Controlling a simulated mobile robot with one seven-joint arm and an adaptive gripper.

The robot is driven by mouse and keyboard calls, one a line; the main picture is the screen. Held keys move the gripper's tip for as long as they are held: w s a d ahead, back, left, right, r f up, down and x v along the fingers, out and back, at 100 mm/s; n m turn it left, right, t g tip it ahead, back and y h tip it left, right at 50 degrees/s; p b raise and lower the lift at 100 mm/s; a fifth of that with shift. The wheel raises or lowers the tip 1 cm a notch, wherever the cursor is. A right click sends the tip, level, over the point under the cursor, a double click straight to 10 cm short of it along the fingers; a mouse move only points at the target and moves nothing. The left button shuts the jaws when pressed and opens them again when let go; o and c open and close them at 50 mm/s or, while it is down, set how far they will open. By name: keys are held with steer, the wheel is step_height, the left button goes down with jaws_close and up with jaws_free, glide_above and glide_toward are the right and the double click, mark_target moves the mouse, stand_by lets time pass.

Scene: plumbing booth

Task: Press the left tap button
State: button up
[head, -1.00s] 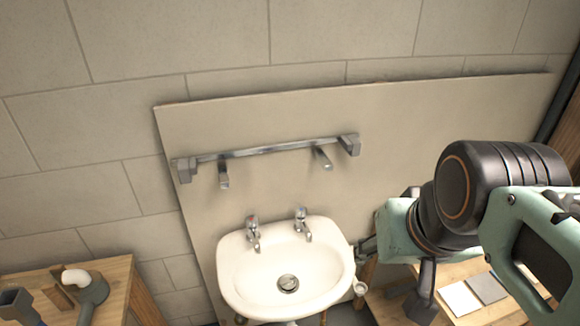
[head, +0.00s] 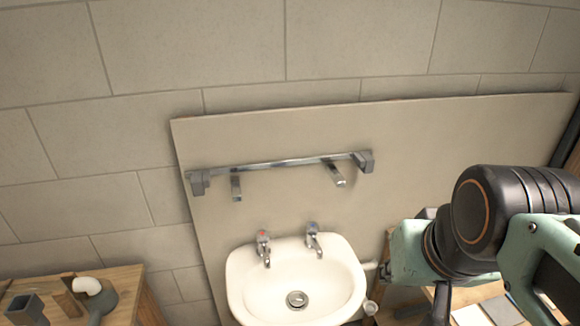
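The white basin (head: 245,290) has two chrome taps at its back edge. The left tap (head: 263,249) has a small reddish mark on its top button. The right tap (head: 314,243) has a bluish mark on top. My gripper (head: 386,268) is at the right of the basin, apart from both taps. The green wrist body and dark arm links hide most of it, and its fingers are too small and covered to read. Nothing touches the left tap button.
A chrome rail (head: 270,165) with two hanging spouts is fixed on the beige board (head: 430,145) above the basin. A wooden bench (head: 125,280) with pipe parts stands at lower left. Another bench with flat tiles (head: 490,312) is at lower right. The space above the basin is clear.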

jaws_close()
stand_by(1.1)
